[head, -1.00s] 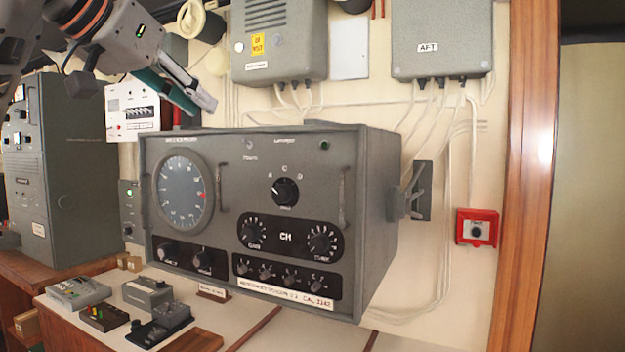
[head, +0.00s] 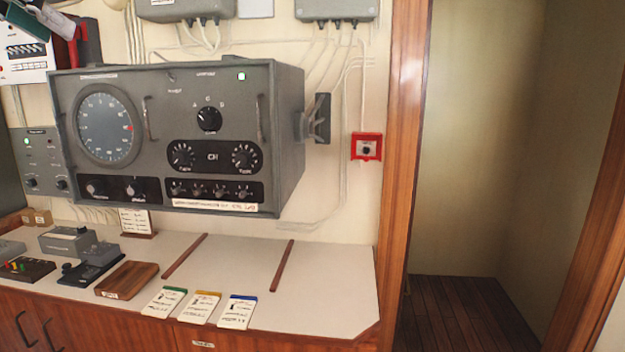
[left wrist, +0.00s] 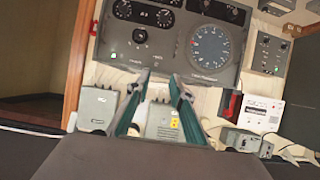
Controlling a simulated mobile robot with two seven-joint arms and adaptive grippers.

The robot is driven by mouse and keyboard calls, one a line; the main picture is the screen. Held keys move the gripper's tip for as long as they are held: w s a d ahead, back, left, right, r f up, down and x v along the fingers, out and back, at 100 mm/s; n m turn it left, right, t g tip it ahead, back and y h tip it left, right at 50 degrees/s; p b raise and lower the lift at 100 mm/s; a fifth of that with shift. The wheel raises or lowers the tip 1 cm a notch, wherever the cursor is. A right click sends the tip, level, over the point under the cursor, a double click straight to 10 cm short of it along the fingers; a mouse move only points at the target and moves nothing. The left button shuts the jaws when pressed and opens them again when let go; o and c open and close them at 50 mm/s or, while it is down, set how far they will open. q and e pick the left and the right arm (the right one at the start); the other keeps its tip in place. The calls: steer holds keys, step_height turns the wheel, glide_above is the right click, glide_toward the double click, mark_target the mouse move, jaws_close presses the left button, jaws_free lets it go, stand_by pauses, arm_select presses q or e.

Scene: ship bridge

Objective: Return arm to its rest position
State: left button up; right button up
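My left gripper (head: 40,17) is at the top left corner of the head view, partly cut off by the frame edge. In the left wrist view its two teal-edged fingers (left wrist: 160,85) are spread apart with nothing between them. The grey console (head: 165,135) with a round dial hangs on the wall, to the right of and below the gripper in the head view. The console shows upside down in the left wrist view (left wrist: 180,40). A green lamp (head: 241,76) glows on it. My right gripper is not in view.
Below the console is a pale counter (head: 320,290) with three cards (head: 200,307), a wooden block (head: 127,280) and small devices (head: 95,260). A red call box (head: 366,147) is on the wall. A doorway (head: 480,150) opens at the right, with a wooden floor beyond.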

arm_select(q)
steer(key=w+d+f+m+g+h, duration=0.1)
steer(key=w+d+f+h, duration=0.1)
steer(key=w+d+f, duration=0.8)
steer(key=w+d+f+m+g+h, duration=0.1)
steer(key=w+d+f+m, duration=0.15)
steer(key=w+f, duration=0.95)
steer(key=s+d+f+h, duration=0.1)
steer(key=d+f, duration=0.3)
steer(key=f, duration=0.9)
steer(key=d+f+h, duration=0.1)
steer(key=d+f, duration=0.3)
steer(key=f, duration=0.9)
steer(key=s+f, duration=0.4)
steer(key=f, duration=0.5)
steer(key=s+f+n, duration=0.1)
steer(key=s+f, duration=0.3)
steer(key=f, duration=0.4)
steer(key=s+f, duration=0.4)
steer(key=f, duration=0.5)
steer(key=s+a+f+y, duration=0.2)
steer(key=s+f, duration=0.6)
steer(key=s, duration=0.3)
steer(key=s+a+f+y, duration=0.1)
steer(key=s+a+f, duration=0.1)
steer(key=s+f, duration=0.6)
steer(key=s, duration=0.4)
steer(key=shift+s+a+m+y, duration=0.25)
steer(key=shift+a+m+y, duration=0.1)
steer(key=shift+a+y, duration=0.05)
